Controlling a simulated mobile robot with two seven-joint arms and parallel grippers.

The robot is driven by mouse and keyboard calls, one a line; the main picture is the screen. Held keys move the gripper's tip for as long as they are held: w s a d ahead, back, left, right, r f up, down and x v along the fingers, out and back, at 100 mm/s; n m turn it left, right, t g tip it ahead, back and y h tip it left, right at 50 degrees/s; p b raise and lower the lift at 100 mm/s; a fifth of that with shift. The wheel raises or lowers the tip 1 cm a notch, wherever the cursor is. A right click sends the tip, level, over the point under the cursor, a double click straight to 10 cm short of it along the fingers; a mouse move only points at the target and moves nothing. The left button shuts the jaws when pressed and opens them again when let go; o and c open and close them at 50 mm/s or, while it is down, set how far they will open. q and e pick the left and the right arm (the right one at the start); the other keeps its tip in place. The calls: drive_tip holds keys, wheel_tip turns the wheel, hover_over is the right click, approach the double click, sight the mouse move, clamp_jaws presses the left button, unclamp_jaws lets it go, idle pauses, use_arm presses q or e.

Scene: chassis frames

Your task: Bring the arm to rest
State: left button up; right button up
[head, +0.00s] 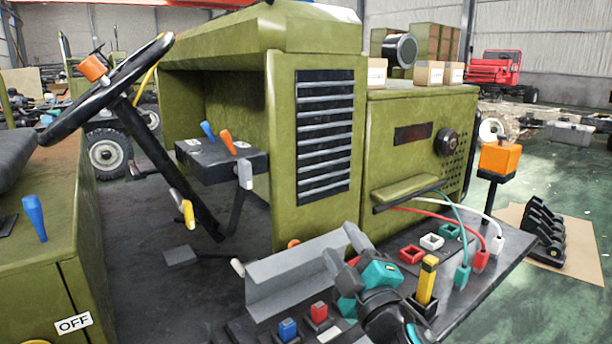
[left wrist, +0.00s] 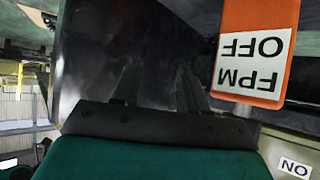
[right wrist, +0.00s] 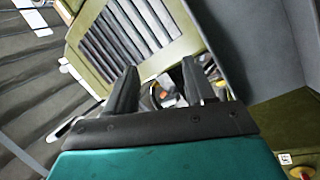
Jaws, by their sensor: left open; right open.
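My right gripper (head: 341,244) is low in the middle of the head view, beside a grey angled panel on the green chassis. Its two dark fingers are apart with nothing held between them. The right wrist view shows these fingers (right wrist: 159,68) spread, with the louvred green panel (right wrist: 140,35) beyond them. My left gripper does not show in the head view. In the left wrist view its two fingers (left wrist: 158,78) are apart over a dark, blurred surface, and I see nothing between them.
An orange tag reading FPM OFF (left wrist: 252,50) is close to the left gripper. A dark panel (head: 480,275) with red, white and green sockets and cables lies right of my right gripper. A yellow lever (head: 427,280) stands close by. A steering wheel (head: 105,90) is at left.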

drive_tip(key=s+d+f+m+g+h, duration=0.4)
drive_tip(key=s+d+f+m, duration=0.15)
drive_tip(key=s+f, duration=0.2)
drive_tip(key=s+d+f+m+g+h, duration=0.35)
drive_tip(key=s+d+f+m, duration=0.2)
drive_tip(key=f, duration=0.35)
drive_tip(key=s+d+f+m+g+y, duration=0.1)
drive_tip(key=s+d+f+m+g, duration=0.2)
drive_tip(key=s, duration=0.6)
drive_tip(key=s+f+g, duration=0.3)
drive_tip(key=s+g, duration=0.2)
drive_tip(key=s, duration=0.5)
use_arm(q)
drive_tip(key=p, duration=0.1)
drive_tip(key=r+p, duration=0.1)
drive_tip(key=a+r+p, duration=0.1)
drive_tip(key=shift+s+r+y+p, duration=0.2)
drive_tip(key=shift+s+y+p, duration=0.05)
drive_tip(key=shift+y+p, duration=0.05)
use_arm(e)
drive_tip(key=w+a+f+t+y, duration=0.2)
drive_tip(key=w+f+t, duration=0.3)
drive_tip(key=w+t, duration=0.2)
drive_tip(key=shift+w+a+f+n, duration=0.25)
drive_tip(key=shift+a+f+n, duration=0.05)
drive_tip(key=shift+a+f, duration=0.1)
use_arm(q)
drive_tip(key=shift+s+d+f, duration=0.1)
use_arm(e)
drive_tip(key=shift+r, duration=0.1)
